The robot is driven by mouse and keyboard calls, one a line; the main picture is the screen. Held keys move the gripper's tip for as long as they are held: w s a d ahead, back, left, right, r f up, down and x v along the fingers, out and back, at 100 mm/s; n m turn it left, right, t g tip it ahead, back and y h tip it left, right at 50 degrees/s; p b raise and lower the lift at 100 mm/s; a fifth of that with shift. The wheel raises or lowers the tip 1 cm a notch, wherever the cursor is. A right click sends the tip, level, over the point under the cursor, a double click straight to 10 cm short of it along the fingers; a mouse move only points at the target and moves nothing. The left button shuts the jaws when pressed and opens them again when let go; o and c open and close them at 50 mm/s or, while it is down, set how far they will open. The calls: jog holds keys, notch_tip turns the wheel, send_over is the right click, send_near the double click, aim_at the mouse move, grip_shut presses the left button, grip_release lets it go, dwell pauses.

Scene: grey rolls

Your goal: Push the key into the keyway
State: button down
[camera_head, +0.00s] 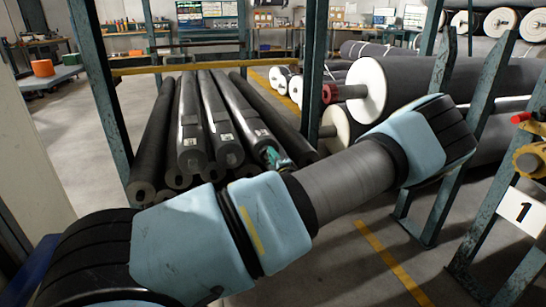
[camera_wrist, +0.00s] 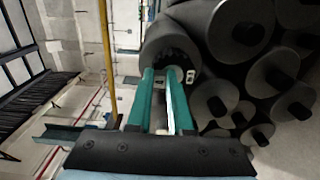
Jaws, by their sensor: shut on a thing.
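My gripper (camera_wrist: 161,71) has two long green fingers that reach to the open end of a dark grey roll (camera_wrist: 158,42). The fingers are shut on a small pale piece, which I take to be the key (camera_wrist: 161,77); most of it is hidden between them. The fingertips are at the roll's dark, hollow end; I cannot tell whether the key touches it. No keyway can be made out. In the head view my gripper (camera_head: 274,157) shows small and green at the near ends of the stacked rolls (camera_head: 205,110), partly behind my arm.
More dark rolls (camera_wrist: 240,30) with hollow cores crowd the right of the wrist view. Teal rack posts (camera_head: 98,85) and a yellow rail (camera_head: 180,67) frame the stack. Large rolls with white ends (camera_head: 368,90) lie at the right. The floor at left is clear.

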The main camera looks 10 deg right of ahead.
jog(key=c, duration=0.7)
grip_release()
jog(key=shift+c, duration=0.2)
jog(key=s+d+p, duration=0.1)
jog(key=s+p, duration=0.1)
jog(key=s, duration=0.8)
jog(key=shift+s+d, duration=0.2)
jog(key=shift+s, duration=0.1)
